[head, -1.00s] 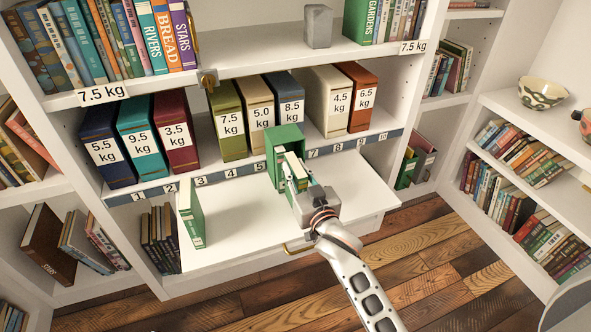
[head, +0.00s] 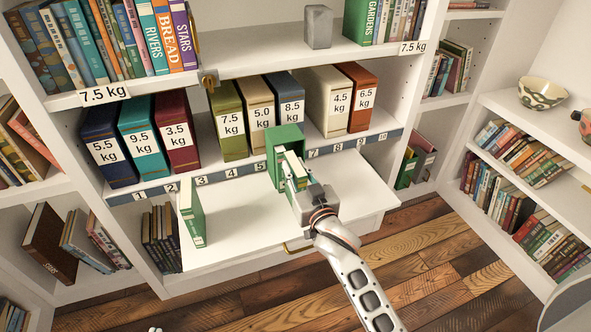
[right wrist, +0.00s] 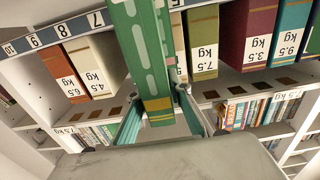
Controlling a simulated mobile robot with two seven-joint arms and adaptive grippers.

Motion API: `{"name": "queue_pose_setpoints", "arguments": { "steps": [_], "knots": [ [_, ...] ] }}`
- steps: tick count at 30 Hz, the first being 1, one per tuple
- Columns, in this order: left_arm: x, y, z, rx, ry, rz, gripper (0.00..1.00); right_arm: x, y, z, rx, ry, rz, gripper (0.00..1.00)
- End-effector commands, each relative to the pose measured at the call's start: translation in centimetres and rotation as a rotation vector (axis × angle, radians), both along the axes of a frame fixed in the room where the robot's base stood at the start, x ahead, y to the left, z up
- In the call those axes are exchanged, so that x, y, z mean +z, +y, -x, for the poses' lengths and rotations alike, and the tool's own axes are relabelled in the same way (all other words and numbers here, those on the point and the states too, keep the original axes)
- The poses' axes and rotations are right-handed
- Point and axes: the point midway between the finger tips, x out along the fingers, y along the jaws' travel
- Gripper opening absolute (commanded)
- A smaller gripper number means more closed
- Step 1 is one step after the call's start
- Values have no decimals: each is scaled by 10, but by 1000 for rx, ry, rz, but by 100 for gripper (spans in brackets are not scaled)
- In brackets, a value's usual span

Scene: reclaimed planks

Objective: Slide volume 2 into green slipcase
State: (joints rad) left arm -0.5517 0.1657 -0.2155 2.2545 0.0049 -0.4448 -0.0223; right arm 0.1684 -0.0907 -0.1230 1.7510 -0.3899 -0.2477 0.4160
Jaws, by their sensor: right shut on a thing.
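The green slipcase (head: 285,137) stands on the pull-out shelf, in front of the number strip. My right gripper (head: 299,188) is shut on a green volume (head: 293,172) in front of the slipcase's lower part. In the right wrist view the green volume (right wrist: 157,104), with a yellow band, sits between my right fingers (right wrist: 160,115). I cannot tell how far it is inside the slipcase, or read its number. Another green volume (head: 197,222) stands upright at the left of the pull-out shelf. My left gripper is not in view.
The pull-out shelf (head: 240,215) is bare between the standing green volume and my right gripper. Weight-labelled boxes, such as the olive one (head: 228,125), line the shelf behind. A brass handle (head: 297,248) is on the drawer front.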

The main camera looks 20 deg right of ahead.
Motion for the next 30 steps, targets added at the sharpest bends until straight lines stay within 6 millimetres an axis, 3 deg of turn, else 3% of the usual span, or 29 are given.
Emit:
{"name": "queue_pose_setpoints", "arguments": {
  "steps": [8,9,10,11,23,30],
  "knots": [
    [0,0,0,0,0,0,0,1,0,-7,0,-3,0,0],
    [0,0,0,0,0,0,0,1,0,-6,0,-2,0,29],
    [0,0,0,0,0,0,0,1,0,-6,0,-3,0,37],
    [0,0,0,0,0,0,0,1,0,-6,0,-2,0,38],
    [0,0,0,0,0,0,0,-1,-1,-2,0,2,0,38],
    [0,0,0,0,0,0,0,-2,-2,34,-1,3,0,38]
  ]
}}
